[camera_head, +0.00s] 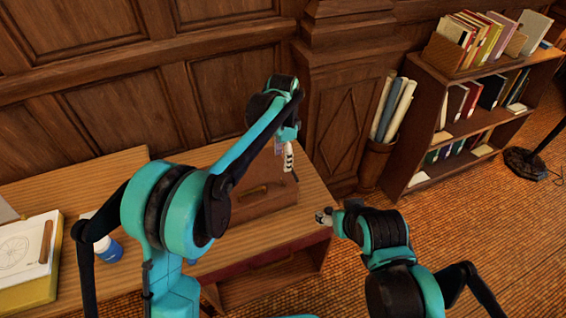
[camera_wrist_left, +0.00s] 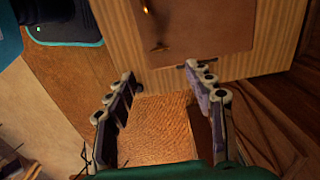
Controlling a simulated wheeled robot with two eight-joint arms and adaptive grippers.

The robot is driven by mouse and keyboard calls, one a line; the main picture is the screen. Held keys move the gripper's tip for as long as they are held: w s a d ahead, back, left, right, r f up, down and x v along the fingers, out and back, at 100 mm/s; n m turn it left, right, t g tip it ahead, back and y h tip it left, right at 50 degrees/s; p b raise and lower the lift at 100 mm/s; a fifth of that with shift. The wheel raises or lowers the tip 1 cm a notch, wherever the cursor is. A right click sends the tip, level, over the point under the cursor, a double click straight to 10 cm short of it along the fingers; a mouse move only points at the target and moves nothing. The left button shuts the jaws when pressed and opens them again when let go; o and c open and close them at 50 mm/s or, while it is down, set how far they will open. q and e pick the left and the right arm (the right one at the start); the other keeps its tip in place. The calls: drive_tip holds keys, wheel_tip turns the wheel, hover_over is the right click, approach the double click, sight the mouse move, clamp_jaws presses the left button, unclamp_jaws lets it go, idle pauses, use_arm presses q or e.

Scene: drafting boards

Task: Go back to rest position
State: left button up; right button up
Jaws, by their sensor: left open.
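My left gripper (camera_head: 289,160) hangs from the teal arm above the right part of the wooden desk, near a brown case (camera_head: 262,196). In the left wrist view its fingers (camera_wrist_left: 163,88) are spread apart with nothing between them. The brown case shows beyond the fingers in that view (camera_wrist_left: 205,28). My right gripper (camera_head: 324,217) is beside the desk's right front corner, small and partly hidden by its own arm; its jaws cannot be made out.
The desk (camera_head: 300,222) has a drawer front below. A drawing board with paper (camera_head: 28,260) and a white-and-blue bottle (camera_head: 107,250) are at left. A bin of rolls (camera_head: 378,160) and a bookcase (camera_head: 440,160) stand right. Panelled wall is behind; open floor lies lower right.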

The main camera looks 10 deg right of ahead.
use_arm(q)
drive_tip(key=shift+r, duration=0.1)
idle(0.4)
drive_tip(key=s+a+r+n+t, duration=0.2)
drive_tip(key=s+a+r+n, duration=0.25)
drive_tip(key=a, duration=0.35)
drive_tip(key=s+a+r+n+t, duration=0.2)
drive_tip(key=s+a+r+n, duration=0.15)
drive_tip(key=s+a, duration=0.3)
drive_tip(key=s+a+f+n+t, duration=0.3)
drive_tip(key=s+a+n, duration=0.3)
drive_tip(key=s+a, duration=0.4)
drive_tip(key=s+f, duration=0.1)
drive_tip(key=s, duration=0.2)
drive_tip(key=shift+n, duration=0.4)
drive_tip(key=shift+f, duration=0.1)
